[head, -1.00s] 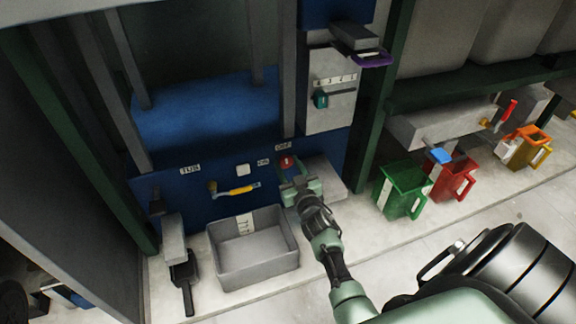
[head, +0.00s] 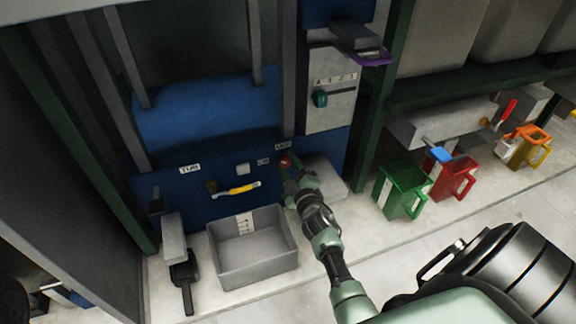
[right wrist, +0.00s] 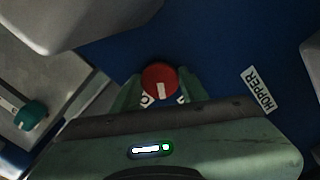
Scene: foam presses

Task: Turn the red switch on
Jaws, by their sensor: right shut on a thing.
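The red switch (head: 285,162) is a round red knob on the blue front panel of the press, below a small white label. In the right wrist view the red switch (right wrist: 160,79) shows a pale bar on its face, and lettering beside it is partly covered. My right gripper (head: 290,170) is at the panel, shut on the red switch. In the right wrist view its green fingers (right wrist: 161,88) sit on either side of the knob. My left gripper is not in view.
A yellow handle (head: 238,188) and a white square button (head: 242,169) are on the panel to the left. A grey bin (head: 253,262) stands below. A teal slider (head: 320,97) is on the upper right box. Green (head: 400,192) and red jugs (head: 452,180) stand right.

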